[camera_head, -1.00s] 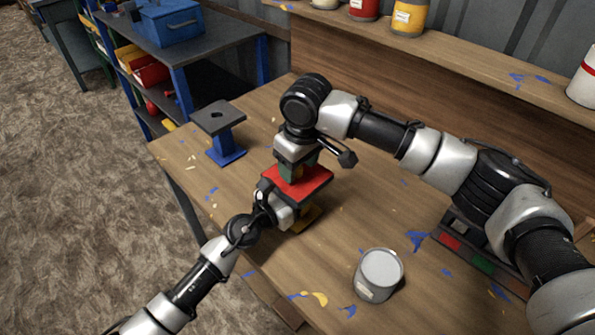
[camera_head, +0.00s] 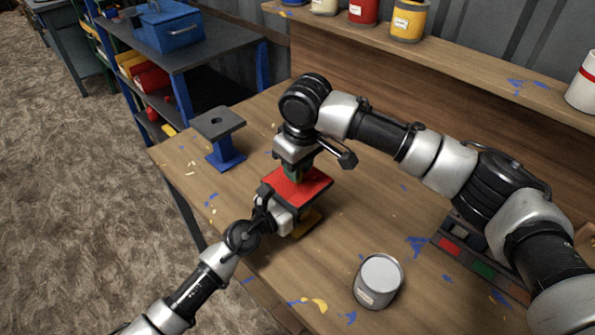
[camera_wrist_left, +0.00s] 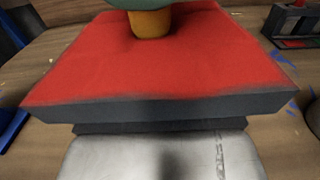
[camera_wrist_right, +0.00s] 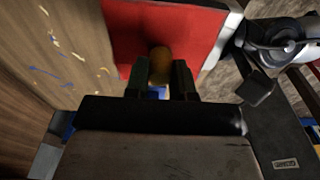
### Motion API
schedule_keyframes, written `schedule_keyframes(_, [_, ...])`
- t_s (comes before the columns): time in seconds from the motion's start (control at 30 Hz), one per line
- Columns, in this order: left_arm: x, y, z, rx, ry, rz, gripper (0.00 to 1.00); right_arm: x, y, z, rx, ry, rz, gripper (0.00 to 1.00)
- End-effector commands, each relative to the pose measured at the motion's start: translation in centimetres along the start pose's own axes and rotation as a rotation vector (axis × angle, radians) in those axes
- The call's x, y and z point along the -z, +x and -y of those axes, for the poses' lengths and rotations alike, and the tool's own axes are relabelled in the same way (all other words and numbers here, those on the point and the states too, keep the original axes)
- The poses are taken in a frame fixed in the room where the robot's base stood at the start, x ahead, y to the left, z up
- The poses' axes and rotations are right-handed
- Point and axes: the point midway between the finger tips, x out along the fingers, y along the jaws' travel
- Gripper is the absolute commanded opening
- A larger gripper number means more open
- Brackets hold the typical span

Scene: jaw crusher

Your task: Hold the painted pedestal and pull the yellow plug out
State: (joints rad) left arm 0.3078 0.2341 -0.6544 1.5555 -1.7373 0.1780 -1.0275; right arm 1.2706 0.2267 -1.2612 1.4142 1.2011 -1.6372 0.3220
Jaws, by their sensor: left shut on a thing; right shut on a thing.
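The painted pedestal has a square red top (camera_head: 298,188) and a yellow base (camera_head: 306,222) and stands upright on the workbench. My left gripper (camera_head: 283,214) is shut on it just below the top. The red top fills much of the left wrist view (camera_wrist_left: 160,62). The yellow plug (camera_wrist_left: 150,22) stands upright at the red top, with its upper end hidden by green fingertips. My right gripper (camera_head: 297,170) points down over the red top. It is shut on the plug, which shows between its fingers in the right wrist view (camera_wrist_right: 160,66). The plug is hidden in the head view.
A blue pedestal (camera_head: 226,158) with a dark holed top stands at the bench's back left. A grey can (camera_head: 379,280) stands front right of the painted pedestal. A dark tray with coloured blocks (camera_head: 478,262) lies farther right. Paint cans stand on the shelf behind.

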Motion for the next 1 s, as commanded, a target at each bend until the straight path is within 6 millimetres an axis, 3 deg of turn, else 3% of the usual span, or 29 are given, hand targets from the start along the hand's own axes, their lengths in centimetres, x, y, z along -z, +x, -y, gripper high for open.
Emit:
schedule_keyframes(0.2, [0.0, 0.0, 0.0, -0.001, 0.000, 0.000, 0.01, 0.6, -4.6, 0.0, -0.001, -0.001, -0.005, 0.02])
schedule_keyframes(0.4, [0.0, 0.0, 0.0, -0.001, 0.000, 0.000, 0.01, 1.0, -7.6, 0.0, -0.001, -0.001, -0.002, 0.02])
schedule_keyframes(0.77, [0.0, 0.0, 0.0, -0.001, 0.000, 0.000, 0.01, 1.0, -8.5, 0.0, 0.000, -0.001, 0.000, 0.02])
schedule_keyframes(0.8, [0.0, 0.0, 0.0, -0.001, 0.000, 0.000, 0.50, 1.0, -8.5, 0.0, 0.000, -0.001, 0.000, 0.02])
schedule_keyframes(1.0, [0.0, 0.0, 0.0, 0.000, 0.000, 0.000, 0.76, 1.0, -8.5, 0.0, 0.000, -0.001, 0.000, 0.02])
